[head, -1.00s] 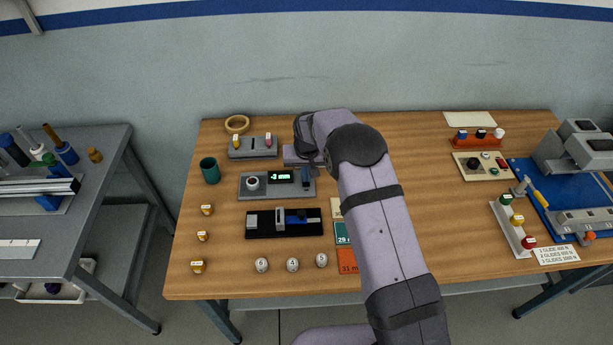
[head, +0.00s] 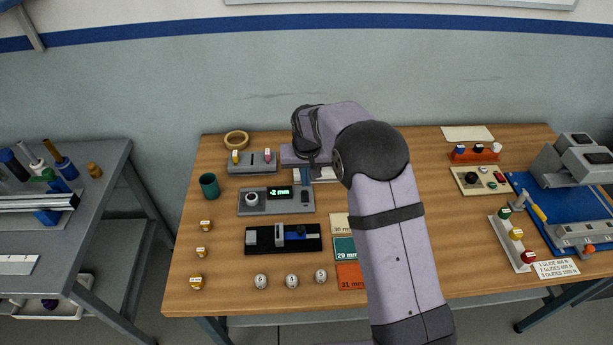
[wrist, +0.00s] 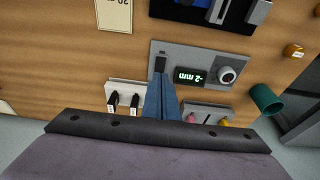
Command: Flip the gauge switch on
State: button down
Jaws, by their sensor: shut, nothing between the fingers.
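The gauge (head: 240,208) is a grey box with a round white-topped knob (head: 252,198), a lit green display (head: 280,192) reading "-2 mm", and a small dark switch (head: 305,197) at its right end. In the wrist view the gauge (wrist: 205,60) appears upside down, with the switch (wrist: 160,63) just beyond my fingertips. My gripper (head: 304,182) is shut and empty, its blue fingers pointing down at the back edge of the gauge behind the switch. The fingers (wrist: 160,78) look close to the switch; I cannot tell whether they touch it. The switch's exact tilt is too small to tell.
A grey holder (head: 245,169) with pegs stands behind the gauge, and a white plate with dark pegs (wrist: 125,90) is beside it. A black slide fixture (head: 262,250) lies in front. A green cup (head: 209,185) stands left.

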jog(key=shift+s+r+b, duration=0.2)
jog(key=shift+s+r, duration=0.15)
jog(key=shift+r, duration=0.3)
jog(key=shift+s+r+b, duration=0.15)
jog(key=shift+s+r, duration=0.2)
jog(key=shift+r, duration=0.35)
jog(key=shift+s+r+b, duration=0.2)
jog(key=shift+s+r, duration=0.15)
jog(key=shift+r, duration=0.3)
jog(key=s+d+f+n+g, duration=0.15)
jog(key=s+f, duration=0.25)
jog(key=s, duration=0.5)
jog(key=s+d+f+n+g, duration=0.15)
jog(key=s+f, duration=0.25)
jog(key=s, duration=0.5)
jog(key=s+d+r+m+g, duration=0.1)
jog(key=s+d, duration=0.2)
jog(key=s, duration=0.4)
jog(key=s+d+r+m+g, duration=0.1)
jog(key=s+d, duration=0.1)
jog(key=s, duration=0.5)
jog(key=shift+w+d+r+m+t, duration=0.2)
jog(key=shift+d+r+t, duration=0.25)
jog(key=shift+r, duration=0.3)
jog(key=shift+w+d+r+m+t, duration=0.15)
jog(key=shift+w+d+r+t, duration=0.3)
jog(key=shift+r, duration=0.3)
jog(key=shift+w+d+r+m+t, duration=0.15)
jog(key=shift+d+r+t, duration=0.15)
jog(key=shift+d+r, duration=0.35)
